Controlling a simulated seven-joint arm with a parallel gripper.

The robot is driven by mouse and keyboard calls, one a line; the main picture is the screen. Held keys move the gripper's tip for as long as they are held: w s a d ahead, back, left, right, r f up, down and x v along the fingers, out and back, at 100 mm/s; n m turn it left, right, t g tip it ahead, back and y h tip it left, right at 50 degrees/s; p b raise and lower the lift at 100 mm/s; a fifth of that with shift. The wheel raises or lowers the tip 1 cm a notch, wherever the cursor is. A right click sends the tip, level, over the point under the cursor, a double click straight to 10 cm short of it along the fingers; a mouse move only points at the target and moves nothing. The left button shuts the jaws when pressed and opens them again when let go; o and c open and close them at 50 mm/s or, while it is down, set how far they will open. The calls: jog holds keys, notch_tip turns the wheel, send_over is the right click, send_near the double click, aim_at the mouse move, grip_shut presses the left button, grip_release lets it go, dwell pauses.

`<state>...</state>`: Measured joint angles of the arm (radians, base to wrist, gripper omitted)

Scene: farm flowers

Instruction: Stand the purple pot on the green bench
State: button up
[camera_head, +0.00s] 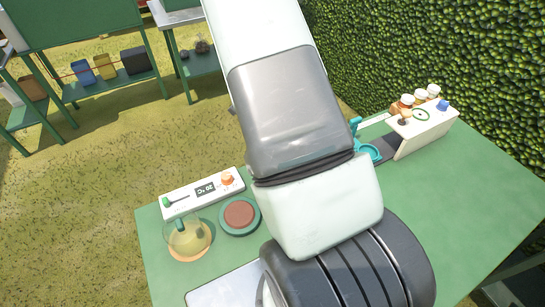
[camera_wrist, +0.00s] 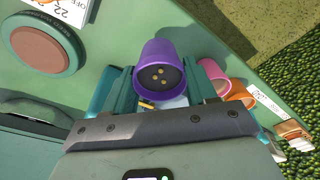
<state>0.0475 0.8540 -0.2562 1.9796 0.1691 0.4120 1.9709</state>
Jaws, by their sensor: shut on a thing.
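The purple pot (camera_wrist: 160,46) is near the middle of the wrist view, its open top towards the camera, with dark soil and a few yellow specks inside. My gripper (camera_wrist: 164,74) has its teal fingers on either side of the pot and is shut on it. The green bench (camera_head: 470,212) shows in the head view, and its top (camera_wrist: 110,25) lies beyond the pot in the wrist view. I cannot tell how much gap there is between pot and bench. In the head view my arm hides the gripper and the pot.
Pink (camera_wrist: 213,72) and orange (camera_wrist: 240,95) pots stand right of the purple pot. A control box (camera_head: 203,192), a glass vessel (camera_head: 187,238) and a round brown plate (camera_head: 239,215) occupy the bench's left. A white caddy (camera_head: 425,130) stands at its back. The right side is clear.

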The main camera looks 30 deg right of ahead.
jog(key=shift+f, duration=2.05)
jog(key=shift+f, duration=0.1)
jog(key=o, duration=1.1)
